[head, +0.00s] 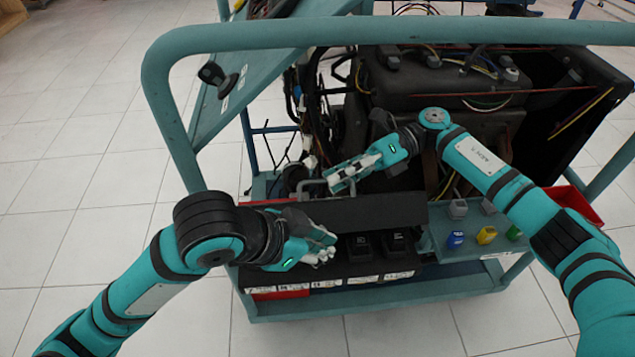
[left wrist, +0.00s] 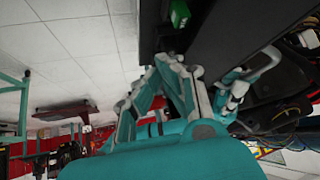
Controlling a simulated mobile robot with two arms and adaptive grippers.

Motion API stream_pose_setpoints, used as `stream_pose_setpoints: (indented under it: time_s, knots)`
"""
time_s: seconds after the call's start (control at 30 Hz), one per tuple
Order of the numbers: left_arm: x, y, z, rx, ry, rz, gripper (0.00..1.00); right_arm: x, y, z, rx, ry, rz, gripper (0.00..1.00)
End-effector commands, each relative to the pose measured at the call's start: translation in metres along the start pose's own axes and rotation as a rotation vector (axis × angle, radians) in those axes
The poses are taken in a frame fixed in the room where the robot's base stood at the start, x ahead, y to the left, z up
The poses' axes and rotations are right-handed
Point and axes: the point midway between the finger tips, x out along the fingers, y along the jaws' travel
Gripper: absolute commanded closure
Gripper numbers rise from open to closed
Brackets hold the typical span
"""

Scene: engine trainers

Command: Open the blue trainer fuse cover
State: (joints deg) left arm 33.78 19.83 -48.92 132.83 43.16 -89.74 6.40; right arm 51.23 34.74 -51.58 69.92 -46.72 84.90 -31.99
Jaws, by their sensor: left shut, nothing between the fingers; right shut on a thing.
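The fuse cover appears to be the long black panel (head: 375,210) on the blue trainer (head: 480,32). It stands raised behind black relay blocks (head: 397,241). My right gripper (head: 342,176) is shut at a grey bar handle (head: 313,186) by the panel's left end; its fingers partly hide the contact. My left gripper (head: 326,248) is shut and empty, in front of the panel at the left of the relay blocks. In the left wrist view its fingers (left wrist: 178,85) are together beside the dark panel (left wrist: 225,40), and the handle (left wrist: 266,60) shows at the right.
A labelled fuse strip (head: 335,283) runs along the front. Blue, yellow and green relays (head: 486,235) sit on a teal shelf at the right. A red tray (head: 575,205) is further right. The engine (head: 450,75) and hoses fill the back. The tiled floor at left is clear.

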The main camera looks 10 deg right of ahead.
Motion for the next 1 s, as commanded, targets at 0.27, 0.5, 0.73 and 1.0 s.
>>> stream_pose_setpoints:
  time_s: [0.27,0.5,0.73,1.0]
  knots:
    - [-0.054,-0.026,-0.044,0.232,-0.123,-0.079,1.0,0.001,-0.003,-0.003,0.006,0.005,-0.004,1.0]
    - [-0.091,-0.038,-0.062,0.342,-0.218,-0.149,1.0,0.001,-0.003,-0.004,0.007,0.005,-0.005,1.0]
    - [-0.096,-0.042,-0.065,0.368,-0.25,-0.17,1.0,0.001,-0.004,-0.004,0.007,0.006,-0.005,1.0]
    - [-0.052,-0.051,-0.055,0.366,-0.251,-0.168,1.0,0.001,-0.004,-0.004,0.007,0.006,-0.005,1.0]
